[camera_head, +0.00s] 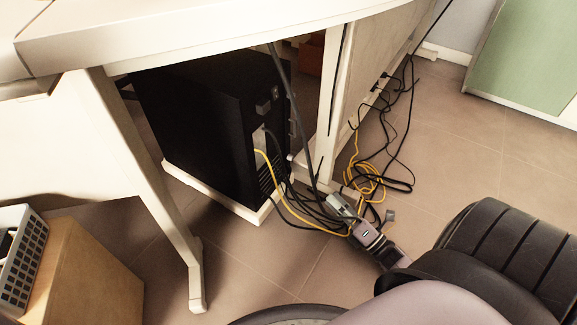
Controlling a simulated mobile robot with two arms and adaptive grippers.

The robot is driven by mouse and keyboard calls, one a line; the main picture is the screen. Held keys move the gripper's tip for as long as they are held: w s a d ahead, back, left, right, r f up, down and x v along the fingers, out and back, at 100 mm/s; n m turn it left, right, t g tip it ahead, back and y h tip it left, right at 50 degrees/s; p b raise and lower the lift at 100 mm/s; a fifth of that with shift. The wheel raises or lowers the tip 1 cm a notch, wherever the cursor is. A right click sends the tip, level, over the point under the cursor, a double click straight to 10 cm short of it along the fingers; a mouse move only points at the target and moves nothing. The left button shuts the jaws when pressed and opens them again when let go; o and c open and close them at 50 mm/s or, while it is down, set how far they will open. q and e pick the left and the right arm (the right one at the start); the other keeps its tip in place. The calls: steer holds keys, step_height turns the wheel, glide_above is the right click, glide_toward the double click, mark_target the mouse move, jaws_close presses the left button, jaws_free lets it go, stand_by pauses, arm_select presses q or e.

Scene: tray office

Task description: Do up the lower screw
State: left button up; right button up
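A black computer tower (190,125) stands under the desk with its cabled rear side turned to the right. Cables plug into this side, among them a yellow one (268,170). No screw can be made out at this size, neither the lower one nor another. My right gripper (362,222) reaches in from the lower right, low over the floor and to the right of the tower, apart from it. Cables lie around and behind its tip. Its fingers are too small and cluttered to tell open from shut. My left gripper is not in view.
The white desk (200,32) overhangs the tower; its slanted leg (155,185) stands to the left. A white panel (365,70) stands right of the tower. Loose black and yellow cables (370,180) lie tangled on the floor. A green-fronted cabinet (525,55) stands at the back right. Open floor (450,140) lies between.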

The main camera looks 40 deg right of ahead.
mark_target(291, 157)
steer(key=d+f+b+x, duration=0.1)
steer(key=b+x, duration=0.5)
steer(key=x, duration=1)
steer(key=shift+w+f, duration=0.2)
steer(key=shift+w, duration=0.4)
steer(key=shift+a, duration=0.1)
jaws_close()
